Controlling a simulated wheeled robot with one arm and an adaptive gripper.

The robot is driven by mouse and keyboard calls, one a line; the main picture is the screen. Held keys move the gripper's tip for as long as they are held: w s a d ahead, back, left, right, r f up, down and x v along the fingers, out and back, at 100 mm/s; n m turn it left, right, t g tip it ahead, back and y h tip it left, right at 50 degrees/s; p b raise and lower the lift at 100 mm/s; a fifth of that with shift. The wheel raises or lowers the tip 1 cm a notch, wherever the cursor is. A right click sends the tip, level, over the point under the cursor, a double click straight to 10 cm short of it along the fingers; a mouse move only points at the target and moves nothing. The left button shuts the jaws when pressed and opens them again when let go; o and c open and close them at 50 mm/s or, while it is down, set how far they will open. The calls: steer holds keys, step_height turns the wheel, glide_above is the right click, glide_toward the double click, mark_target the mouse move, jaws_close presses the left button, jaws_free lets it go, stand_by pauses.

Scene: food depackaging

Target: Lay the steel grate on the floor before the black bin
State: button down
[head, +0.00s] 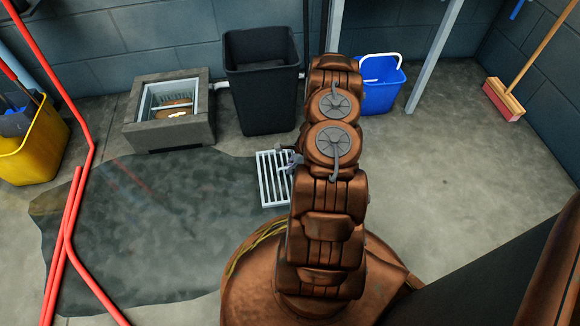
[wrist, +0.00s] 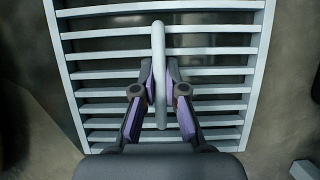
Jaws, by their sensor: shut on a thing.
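The steel grate (head: 273,180) is a light slatted panel in front of the black bin (head: 262,82), over the edge of a dark wet patch. In the wrist view the grate (wrist: 90,83) fills most of the picture, with a pale upright handle (wrist: 159,50) at its middle. My gripper (wrist: 159,98) is shut on this handle, one finger on each side. In the head view my gripper (head: 292,160) shows at the grate's right edge, partly hidden by my arm. I cannot tell whether the grate touches the floor.
A stone basin (head: 170,132) with an open top stands left of the bin. A yellow bucket (head: 38,148) is at far left, a blue bucket (head: 382,95) right of my arm. A broom (head: 503,100) leans at the right. Red pipes (head: 68,240) cross the left. Floor at right is clear.

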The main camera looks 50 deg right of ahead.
steer(key=c, duration=1.2)
jaws_free()
